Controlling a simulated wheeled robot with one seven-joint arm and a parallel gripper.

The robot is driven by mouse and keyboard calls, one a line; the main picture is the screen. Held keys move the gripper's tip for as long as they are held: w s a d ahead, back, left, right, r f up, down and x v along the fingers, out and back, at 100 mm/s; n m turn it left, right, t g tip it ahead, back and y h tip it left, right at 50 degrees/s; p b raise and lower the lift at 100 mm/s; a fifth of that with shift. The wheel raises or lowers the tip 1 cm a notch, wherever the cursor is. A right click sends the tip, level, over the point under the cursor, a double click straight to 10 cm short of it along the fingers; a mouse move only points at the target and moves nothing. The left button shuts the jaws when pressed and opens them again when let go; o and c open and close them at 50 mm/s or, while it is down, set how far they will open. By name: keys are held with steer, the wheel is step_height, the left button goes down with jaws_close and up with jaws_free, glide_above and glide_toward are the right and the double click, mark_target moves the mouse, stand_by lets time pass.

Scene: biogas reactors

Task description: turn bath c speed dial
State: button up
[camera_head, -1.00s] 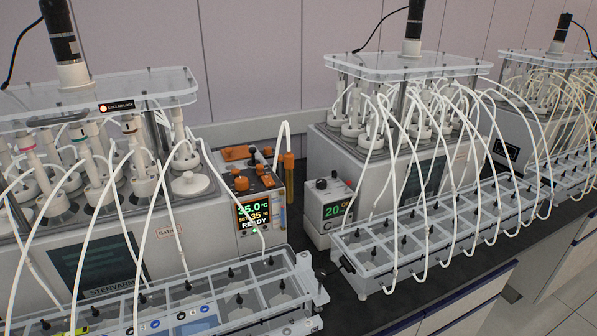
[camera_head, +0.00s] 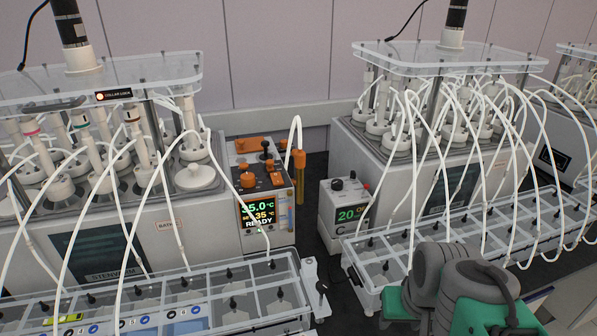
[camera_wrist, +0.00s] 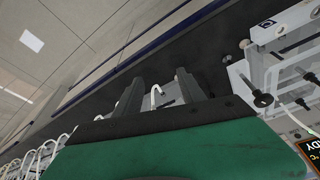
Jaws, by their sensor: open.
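A small white control box (camera_head: 345,228) stands between the two baths, with a green "20" display and a letter C low on its front. A black dial (camera_head: 337,184) sits on its top, with another dark knob beside it. I cannot read which dial is for speed. A taller controller (camera_head: 265,215) to its left shows 35.0 °C and READY and has orange knobs (camera_head: 247,180). My gripper (camera_wrist: 158,92) is open and empty in the wrist view, its two dark fingers apart over the dark bench. In the head view its fingers are not visible; my grey and green arm shows at lower right.
Clear tube racks (camera_head: 240,295) stand in front of the baths; another rack (camera_head: 365,250) is close to my arm. White hoses (camera_head: 415,150) arch over the right rack. An orange-capped tube (camera_head: 299,165) stands beside the taller controller. A narrow dark bench gap lies between the racks.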

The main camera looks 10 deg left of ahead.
steer(key=shift+o, duration=0.3)
steer(key=w+a+r+n+p, duration=0.1)
steer(key=w+r+n+p, duration=0.1)
steer(key=w+r, duration=0.5)
steer(key=shift+r+g+p, duration=0.3)
steer(key=shift+r+p, duration=0.15)
step_height(320, 180, up, 11)
steer(key=n+g+p, duration=0.2)
steer(key=n+p, duration=1)
steer(key=n, duration=0.2)
glide_above(337, 181)
steer(key=shift+s+d+f, duration=0.15)
steer(key=shift+s+d, duration=0.2)
steer(key=shift+w+a+f+g, duration=0.2)
steer(key=shift+a+g, duration=0.05)
steer(key=shift+g, duration=0.05)
steer(key=shift+a+f+n, duration=0.1)
steer(key=shift+f+n, duration=0.2)
steer(key=shift+n, duration=0.1)
step_height(337, 181, down, 8)
steer(key=shift+w+r, duration=0.1)
steer(key=shift+r, duration=0.1)
jaws_close()
